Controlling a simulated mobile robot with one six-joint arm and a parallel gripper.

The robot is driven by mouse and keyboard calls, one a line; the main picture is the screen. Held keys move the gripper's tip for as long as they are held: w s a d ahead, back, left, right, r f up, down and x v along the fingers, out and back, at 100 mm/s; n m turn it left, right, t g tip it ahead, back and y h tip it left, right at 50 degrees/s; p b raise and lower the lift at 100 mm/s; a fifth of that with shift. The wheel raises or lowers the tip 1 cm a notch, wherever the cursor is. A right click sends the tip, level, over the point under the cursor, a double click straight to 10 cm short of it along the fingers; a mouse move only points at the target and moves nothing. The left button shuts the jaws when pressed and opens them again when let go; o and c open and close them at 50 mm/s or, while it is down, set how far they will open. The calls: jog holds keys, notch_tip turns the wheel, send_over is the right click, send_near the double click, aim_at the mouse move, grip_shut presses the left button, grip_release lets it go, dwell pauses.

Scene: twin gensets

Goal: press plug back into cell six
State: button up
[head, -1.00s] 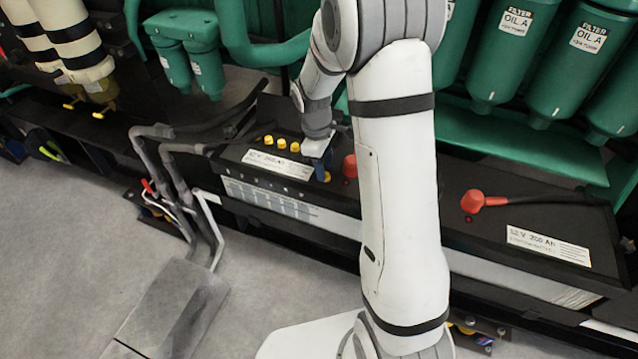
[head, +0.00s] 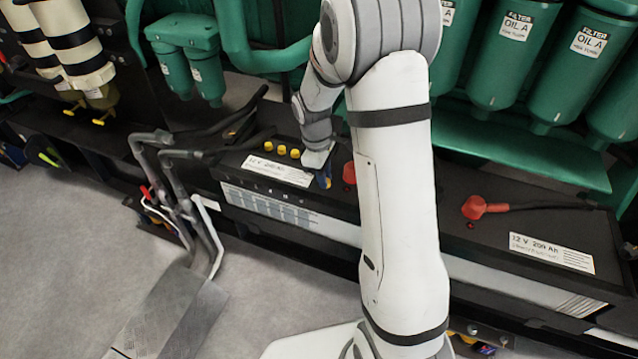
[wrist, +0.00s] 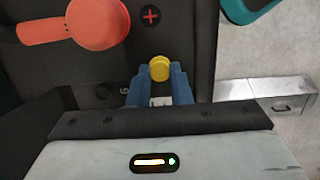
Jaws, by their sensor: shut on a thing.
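My gripper (wrist: 160,74) has two blue fingers shut on a yellow plug (wrist: 159,67), whose round head shows between the fingertips in the wrist view. The plug is at the top of the black battery (head: 235,172), close to its red terminal cap. Whether it is seated in the hole of cell six cannot be seen; the fingers and plug hide that spot. A mark that looks like a 6 (wrist: 124,90) is beside the left finger. In the head view my gripper (head: 325,180) is low over the battery, right of several yellow plugs (head: 282,150) in a row.
A red terminal cap (head: 349,172) stands close to the right of my gripper; it also shows in the wrist view (wrist: 95,24). A second battery (head: 550,225) with a red cap (head: 474,207) is at right. Green oil filters (head: 505,60) hang behind. Grey pipes (head: 180,185) stand at left.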

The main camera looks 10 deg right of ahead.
jog(key=shift+r, duration=0.15)
jog(key=shift+s+r+p, duration=0.1)
jog(key=shift+r+p, duration=1.5)
jog(key=shift+r, duration=0.25)
